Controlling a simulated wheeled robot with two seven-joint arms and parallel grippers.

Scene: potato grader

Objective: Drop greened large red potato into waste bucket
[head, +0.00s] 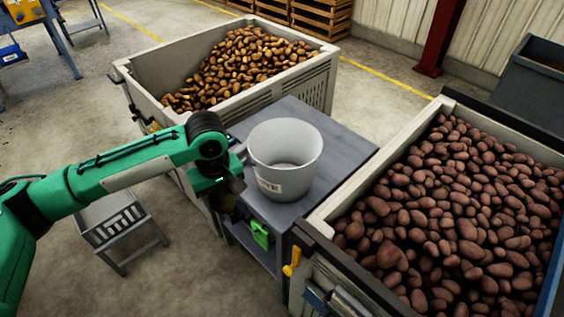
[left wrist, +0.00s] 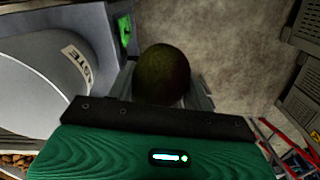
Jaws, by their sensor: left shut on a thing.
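My left gripper (head: 226,196) is shut on a dark greenish potato (left wrist: 163,74), which shows between the fingers in the left wrist view. In the head view the potato cannot be made out against the dark gripper. The white waste bucket (head: 285,160) stands upright on a grey table, with its opening facing up and its inside looking empty. Its label shows in part. My left gripper is just left of the bucket, outside its rim and beside the table edge. The bucket also shows at the left of the left wrist view (left wrist: 38,88). My right gripper is not in view.
The grey table (head: 340,150) stands between a crate of brown potatoes (head: 150,88) and a crate of red potatoes (head: 335,205). A green device (head: 260,234) is on the table's near side. A grey stool (head: 125,230) stands on the floor at left.

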